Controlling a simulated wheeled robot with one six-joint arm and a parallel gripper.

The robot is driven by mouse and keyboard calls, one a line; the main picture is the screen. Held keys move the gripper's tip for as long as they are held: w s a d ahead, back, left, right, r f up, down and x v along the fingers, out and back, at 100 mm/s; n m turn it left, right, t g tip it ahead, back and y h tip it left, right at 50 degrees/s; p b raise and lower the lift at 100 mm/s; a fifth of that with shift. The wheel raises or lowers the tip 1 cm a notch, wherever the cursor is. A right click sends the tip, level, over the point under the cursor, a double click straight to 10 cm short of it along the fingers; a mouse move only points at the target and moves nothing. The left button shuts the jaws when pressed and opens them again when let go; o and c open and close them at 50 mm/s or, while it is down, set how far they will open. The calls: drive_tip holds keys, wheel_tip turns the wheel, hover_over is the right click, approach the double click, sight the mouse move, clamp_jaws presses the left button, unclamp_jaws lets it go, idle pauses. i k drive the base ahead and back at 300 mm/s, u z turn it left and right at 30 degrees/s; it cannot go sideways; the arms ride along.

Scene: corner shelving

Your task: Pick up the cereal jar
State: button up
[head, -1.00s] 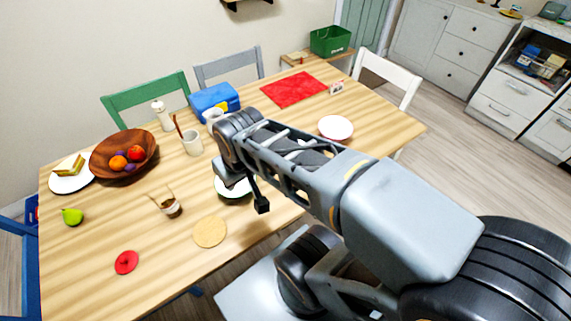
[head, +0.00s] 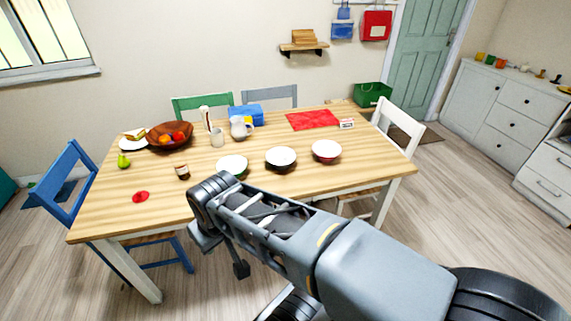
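A small jar (head: 182,172) with brown contents stands upright on the wooden table (head: 118,205), left of the bowls. It is the only jar I make out, but it is too small to confirm as the cereal jar. My gripper (head: 240,268) hangs in front of the table's near edge, lower in the picture and right of the jar, apart from it. Its fingers are mostly hidden by my arm, so I cannot tell whether they are open. I see nothing held in it.
Bowls (head: 281,157) stand mid-table; a pitcher (head: 239,129), a mug (head: 217,138) and a fruit bowl (head: 168,141) are behind. Chairs surround the table, including a blue one (head: 72,187).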

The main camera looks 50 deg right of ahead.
sight(177, 157)
drive_tip(key=z, duration=0.95)
drive_tip(key=i, duration=0.95)
drive_tip(key=u, duration=0.7)
drive_tip(key=k, duration=0.4)
drive_tip(key=u, duration=1.2)
drive_tip(key=i, duration=0.75)
drive_tip(key=u, duration=0.45)
